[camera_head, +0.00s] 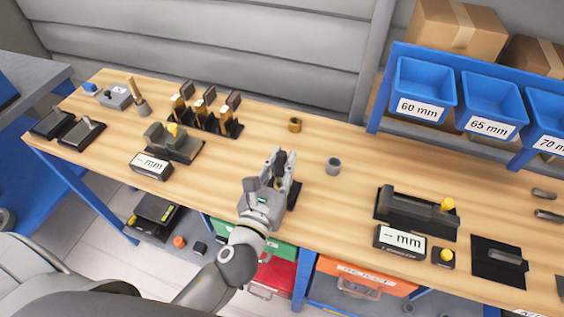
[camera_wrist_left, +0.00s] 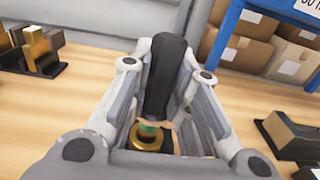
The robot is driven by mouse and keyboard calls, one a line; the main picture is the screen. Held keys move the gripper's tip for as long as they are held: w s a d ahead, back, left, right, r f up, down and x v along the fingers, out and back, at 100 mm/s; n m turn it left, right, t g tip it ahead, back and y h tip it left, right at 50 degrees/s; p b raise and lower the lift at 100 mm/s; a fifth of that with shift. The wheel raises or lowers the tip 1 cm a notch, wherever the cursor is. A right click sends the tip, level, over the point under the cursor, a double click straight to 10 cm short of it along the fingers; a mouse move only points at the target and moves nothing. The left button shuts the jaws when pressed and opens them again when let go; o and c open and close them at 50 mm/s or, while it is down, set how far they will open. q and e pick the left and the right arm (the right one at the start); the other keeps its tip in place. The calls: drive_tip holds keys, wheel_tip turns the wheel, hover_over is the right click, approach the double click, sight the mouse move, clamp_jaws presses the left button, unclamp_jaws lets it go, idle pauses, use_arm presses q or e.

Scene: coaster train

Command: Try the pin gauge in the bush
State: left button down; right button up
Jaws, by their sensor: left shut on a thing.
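My left gripper (camera_head: 281,166) is over the middle of the bench, its fingers shut on the black handle of the pin gauge (camera_head: 280,157). In the left wrist view the handle (camera_wrist_left: 166,75) stands between the fingers. A brass ring (camera_wrist_left: 152,141) with a bit of green shows below it; I cannot tell whether it is part of the gauge or a separate piece. A brass bush (camera_head: 295,125) stands on the bench just beyond the gripper, and a grey bush (camera_head: 333,166) stands to its right. The gauge's lower end is hidden. My right gripper is not in view.
A dark rack with several upright pieces (camera_head: 207,119) stands left of the gripper. A dark fixture with a mm display (camera_head: 400,240) is at the right, another display (camera_head: 151,166) at the left. Blue bins (camera_head: 425,85) stand at the back right. Bare bench surrounds the grey bush.

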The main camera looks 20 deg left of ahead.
sight(279, 180)
use_arm(q)
drive_tip(key=shift+r+p, duration=0.15)
drive_tip(key=shift+p, duration=0.15)
idle(0.4)
idle(0.4)
drive_tip(key=shift+f, duration=0.35)
idle(0.7)
drive_tip(key=shift+f+b, duration=1.15)
drive_tip(key=shift+f, duration=0.3)
idle(1.0)
idle(0.6)
drive_tip(key=c, duration=1.3)
unclamp_jaws()
